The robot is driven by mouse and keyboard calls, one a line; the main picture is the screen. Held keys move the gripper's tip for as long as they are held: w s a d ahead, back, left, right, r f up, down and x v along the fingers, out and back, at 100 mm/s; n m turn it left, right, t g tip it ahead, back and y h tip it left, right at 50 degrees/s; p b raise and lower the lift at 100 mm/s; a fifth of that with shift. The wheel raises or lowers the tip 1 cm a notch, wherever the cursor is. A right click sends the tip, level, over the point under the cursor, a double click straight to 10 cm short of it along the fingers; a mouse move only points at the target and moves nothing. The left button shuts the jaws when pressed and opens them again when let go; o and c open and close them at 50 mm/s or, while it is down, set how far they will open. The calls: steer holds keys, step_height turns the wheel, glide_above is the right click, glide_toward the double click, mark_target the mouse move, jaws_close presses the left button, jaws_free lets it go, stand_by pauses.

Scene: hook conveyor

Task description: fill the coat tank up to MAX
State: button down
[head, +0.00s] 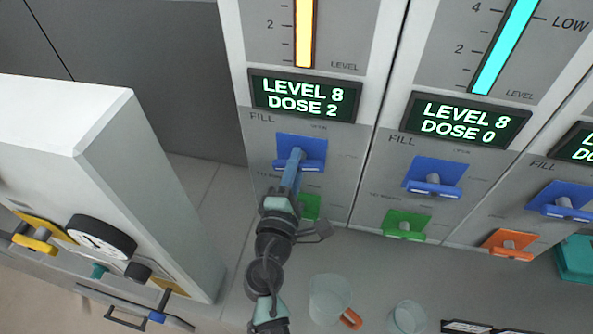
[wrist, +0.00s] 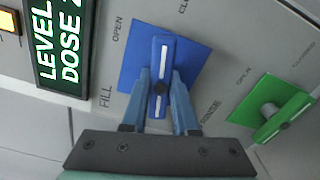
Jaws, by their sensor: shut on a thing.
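The leftmost tank panel (head: 340,150) has a display (head: 303,96) reading LEVEL 8, DOSE 2. Above it is a gauge with a yellow column (head: 304,35); only its lower part shows, and no MAX mark is in view. Below the display is a blue FILL valve plate (head: 316,150). My gripper (wrist: 163,85) is shut on the blue valve handle (wrist: 161,60), with one finger on each side of it. In the wrist view, OPEN and part of another label show beside the plate. No panel shows the word coat.
The panel to the right has a cyan gauge (head: 505,45), a display (head: 466,120) reading LEVEL 8, DOSE 0, and blue and green valves (head: 405,225). A green valve (wrist: 272,108) sits below the held one. A pale machine (head: 110,190) stands left. Cups (head: 330,300) are below.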

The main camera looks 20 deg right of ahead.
steer(key=shift+m+b, duration=0.95)
steer(key=shift+m, duration=0.15)
steer(key=c, duration=0.7)
jaws_free()
steer(key=b+v, duration=0.3)
steer(key=v, duration=1)
steer(key=shift+b, duration=0.3)
